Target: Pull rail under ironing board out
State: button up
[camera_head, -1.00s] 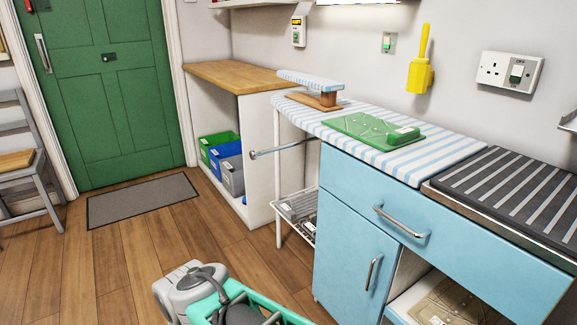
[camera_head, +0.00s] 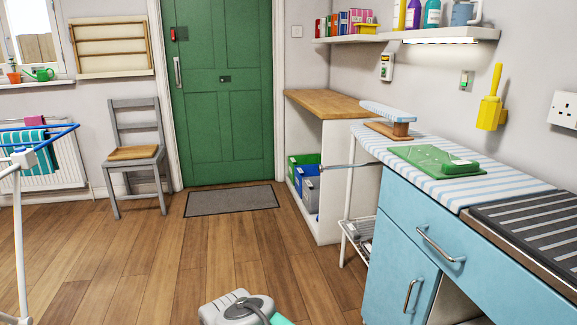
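The ironing board (camera_head: 402,135) has a blue-and-white striped cover and runs along the right wall over the blue cabinet. The rail (camera_head: 350,166) is a thin metal bar under the board's far end. It sticks out to the left past the white board leg, in front of the white side panel. A grey and teal part of my arm shows at the bottom centre. My gripper's fingers cannot be made out in the view.
A blue drawer with a metal handle (camera_head: 440,245) sits under the board. A white wire rack (camera_head: 358,235) stands below the rail. Coloured bins (camera_head: 305,178) are in the open unit. A grey chair (camera_head: 138,150) and drying rack (camera_head: 22,220) stand left.

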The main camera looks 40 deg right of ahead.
aim_at(321, 168)
jog(key=u, duration=0.4)
jog(key=i, duration=1.65)
jog(key=z, duration=0.9)
